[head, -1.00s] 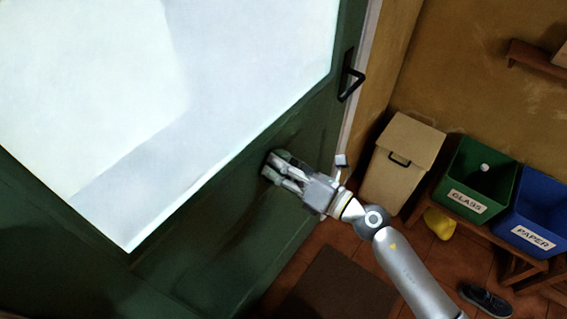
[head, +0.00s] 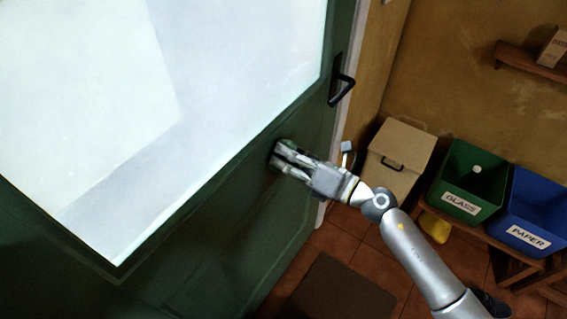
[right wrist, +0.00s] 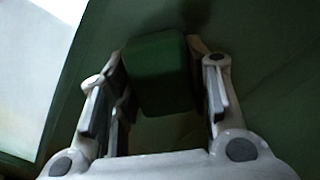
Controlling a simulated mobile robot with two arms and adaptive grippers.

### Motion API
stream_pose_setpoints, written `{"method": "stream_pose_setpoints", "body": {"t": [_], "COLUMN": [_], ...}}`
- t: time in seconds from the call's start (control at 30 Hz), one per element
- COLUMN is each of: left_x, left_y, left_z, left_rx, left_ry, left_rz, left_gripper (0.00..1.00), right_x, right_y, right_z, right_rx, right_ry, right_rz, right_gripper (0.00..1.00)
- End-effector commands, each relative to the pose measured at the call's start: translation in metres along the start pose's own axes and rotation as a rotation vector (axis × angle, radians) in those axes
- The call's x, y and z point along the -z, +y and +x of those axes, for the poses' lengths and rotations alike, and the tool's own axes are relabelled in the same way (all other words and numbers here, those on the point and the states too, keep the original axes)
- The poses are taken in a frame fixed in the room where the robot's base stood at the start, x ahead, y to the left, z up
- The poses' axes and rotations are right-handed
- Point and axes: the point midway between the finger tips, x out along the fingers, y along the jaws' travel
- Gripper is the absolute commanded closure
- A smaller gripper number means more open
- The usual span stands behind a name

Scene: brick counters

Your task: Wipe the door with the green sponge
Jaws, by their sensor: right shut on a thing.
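The green door (head: 215,235) with a large pale glass pane (head: 130,130) fills the left of the head view. My right gripper (head: 278,156) is at the door's surface, below the black handle (head: 341,86) and beside the pane's lower right edge. In the right wrist view, the green sponge (right wrist: 160,75) sits between the two fingers of my right gripper (right wrist: 160,85), which is shut on it. The sponge's far face is hidden, and I cannot tell for sure whether it touches the door. My left gripper is not in view.
A beige lidded bin (head: 398,155), a green GLASS bin (head: 470,180) and a blue PAPER bin (head: 535,215) stand at the right. A yellow object (head: 434,227) lies below them. A dark mat (head: 335,290) lies on the tiled floor. A shelf (head: 530,62) is on the wall.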

Motion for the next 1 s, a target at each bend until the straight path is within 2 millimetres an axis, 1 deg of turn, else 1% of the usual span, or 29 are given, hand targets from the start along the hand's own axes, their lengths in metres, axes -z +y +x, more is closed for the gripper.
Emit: {"method": "stream_pose_setpoints", "body": {"t": [0.03,0.1,0.37,0.6,0.7,0.87,1.0], "left_x": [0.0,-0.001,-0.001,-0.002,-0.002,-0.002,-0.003], "left_y": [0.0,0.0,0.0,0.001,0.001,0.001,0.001], "left_z": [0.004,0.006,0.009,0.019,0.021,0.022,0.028], "left_rx": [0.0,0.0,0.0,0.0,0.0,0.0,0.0], "left_ry": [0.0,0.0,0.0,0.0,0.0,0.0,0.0], "left_rz": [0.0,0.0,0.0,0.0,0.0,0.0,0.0], "left_gripper": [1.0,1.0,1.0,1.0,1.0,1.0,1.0], "right_x": [-0.003,-0.006,-0.012,-0.025,-0.03,-0.033,-0.039], "right_y": [-0.005,-0.009,-0.015,-0.031,-0.035,-0.038,-0.045], "right_z": [0.0,0.0,0.0,0.001,0.002,0.002,0.001], "right_rx": [0.001,0.0,0.0,0.001,0.0,0.0,0.001], "right_ry": [-0.002,-0.002,-0.001,-0.002,-0.002,-0.002,-0.003], "right_rz": [-0.003,-0.001,-0.002,-0.002,-0.001,0.0,-0.003], "right_gripper": [0.75,0.75,0.75,0.75,0.75,0.75,0.75]}}
